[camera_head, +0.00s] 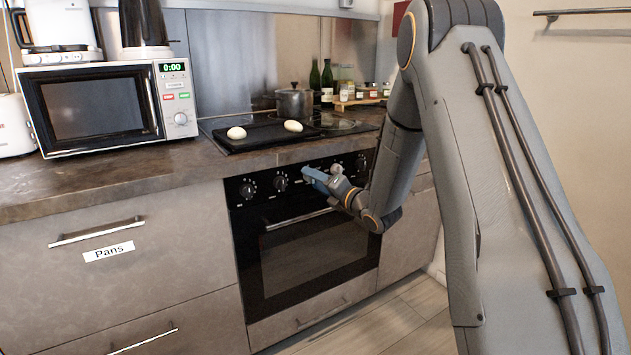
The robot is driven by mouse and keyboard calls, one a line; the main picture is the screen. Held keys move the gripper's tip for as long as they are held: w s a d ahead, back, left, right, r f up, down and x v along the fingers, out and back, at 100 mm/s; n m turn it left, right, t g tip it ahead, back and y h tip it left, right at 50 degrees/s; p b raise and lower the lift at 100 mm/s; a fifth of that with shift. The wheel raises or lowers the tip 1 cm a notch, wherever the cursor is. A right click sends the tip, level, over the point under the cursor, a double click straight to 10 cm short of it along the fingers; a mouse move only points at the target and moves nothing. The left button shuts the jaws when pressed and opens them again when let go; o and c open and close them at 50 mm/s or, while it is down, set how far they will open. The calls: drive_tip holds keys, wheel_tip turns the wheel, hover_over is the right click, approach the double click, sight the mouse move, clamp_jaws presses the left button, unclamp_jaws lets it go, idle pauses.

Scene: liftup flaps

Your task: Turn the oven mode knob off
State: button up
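The oven (298,262) is black and built in under the counter, with a row of knobs on its upper panel. Two knobs show at the left, the far left knob (247,190) and the second knob (281,184). Another knob (360,163) shows at the right. The labels are too small to tell which is the mode knob. My gripper (309,176) is at the middle of the panel, just right of the second knob, and hides part of the panel behind it. I cannot tell whether it touches a knob or whether its fingers are apart.
The oven handle (300,218) runs below my gripper. Above are the counter edge (120,185), a black tray (245,143) with two white egg-like items, a pot (294,102) and bottles. A microwave (95,108) stands left. The floor (400,320) before the oven is clear.

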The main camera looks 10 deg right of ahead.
drive_tip(key=shift+r, duration=0.1)
drive_tip(key=v, duration=0.7)
drive_tip(key=shift+s+d+p, duration=0.2)
drive_tip(key=shift+s+p, duration=0.1)
drive_tip(key=shift+s, duration=0.05)
